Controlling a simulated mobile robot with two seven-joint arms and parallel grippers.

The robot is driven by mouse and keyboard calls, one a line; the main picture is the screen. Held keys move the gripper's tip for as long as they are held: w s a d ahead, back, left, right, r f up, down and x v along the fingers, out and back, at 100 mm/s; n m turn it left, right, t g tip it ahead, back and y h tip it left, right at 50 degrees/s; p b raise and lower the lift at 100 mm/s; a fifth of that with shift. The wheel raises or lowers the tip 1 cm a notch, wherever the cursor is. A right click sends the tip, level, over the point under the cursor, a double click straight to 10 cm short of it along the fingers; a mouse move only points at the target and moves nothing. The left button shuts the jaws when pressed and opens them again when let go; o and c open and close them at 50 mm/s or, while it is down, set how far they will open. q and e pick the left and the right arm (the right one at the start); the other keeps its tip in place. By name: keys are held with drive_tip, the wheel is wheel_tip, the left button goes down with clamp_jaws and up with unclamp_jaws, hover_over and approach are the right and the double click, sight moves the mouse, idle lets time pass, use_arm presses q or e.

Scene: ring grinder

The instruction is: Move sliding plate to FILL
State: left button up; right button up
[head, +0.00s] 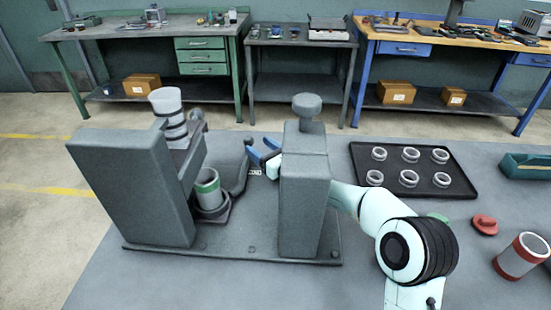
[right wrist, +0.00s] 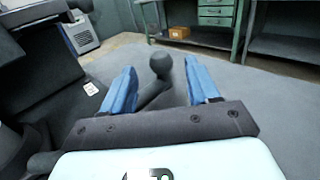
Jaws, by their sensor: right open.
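The ring grinder has two grey blocks on a base plate (head: 270,252). The dark sliding plate (head: 212,218) lies between them, under a cup with a green band (head: 208,190). Its bent handle (head: 240,178) rises toward the right block and ends in a round knob (right wrist: 160,62). My right gripper (head: 262,150) reaches behind the right block (head: 305,200), which hides part of it. Its blue fingers are open. In the right wrist view the knob shows between the fingers, with gaps on both sides. A small label (right wrist: 91,88) is too small to read. My left gripper is not in view.
A black tray (head: 440,190) with several rings stands right of the grinder. A red piece (head: 485,224), a red-banded cup (head: 522,256) and a green bin (head: 527,166) are farther right. A clear container (head: 167,101) tops the left block. Workbenches stand behind.

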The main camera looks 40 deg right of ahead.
drive_tip(key=s, duration=0.7)
drive_tip(key=shift+d, duration=0.3)
